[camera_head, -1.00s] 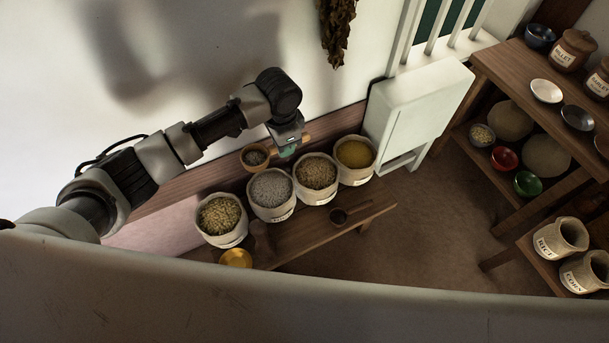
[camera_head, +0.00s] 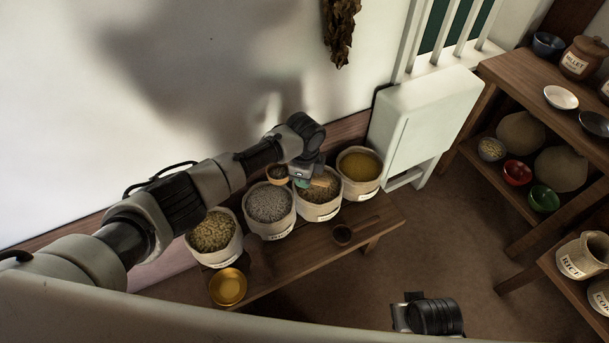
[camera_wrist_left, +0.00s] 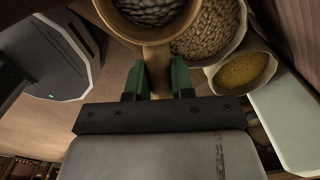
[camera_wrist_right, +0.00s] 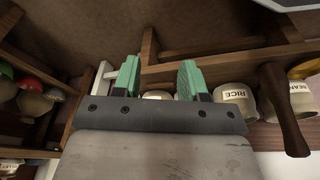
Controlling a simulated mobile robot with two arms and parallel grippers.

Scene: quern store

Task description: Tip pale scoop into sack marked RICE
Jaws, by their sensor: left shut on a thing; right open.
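My left gripper (camera_head: 304,178) is shut on the handle of the pale scoop (camera_head: 278,173). In the left wrist view the scoop (camera_wrist_left: 148,34) holds dark grey grain and looks upright. In the head view it hangs by the back rims of the second and third bench sacks; its height above them is unclear. The right wrist view also shows a RICE label on a bench sack (camera_wrist_right: 236,98), probably the grey-grained one (camera_head: 268,206). My right gripper (camera_wrist_right: 158,82) is open and empty, in front of the bench.
The bench (camera_head: 300,258) carries several grain-filled sacks, a brass dish (camera_head: 228,287) and a dark scoop (camera_head: 342,235). A white cabinet (camera_head: 430,125) stands at its right end. Shelves (camera_head: 500,68) with bowls and jars line the right. The floor between is clear.

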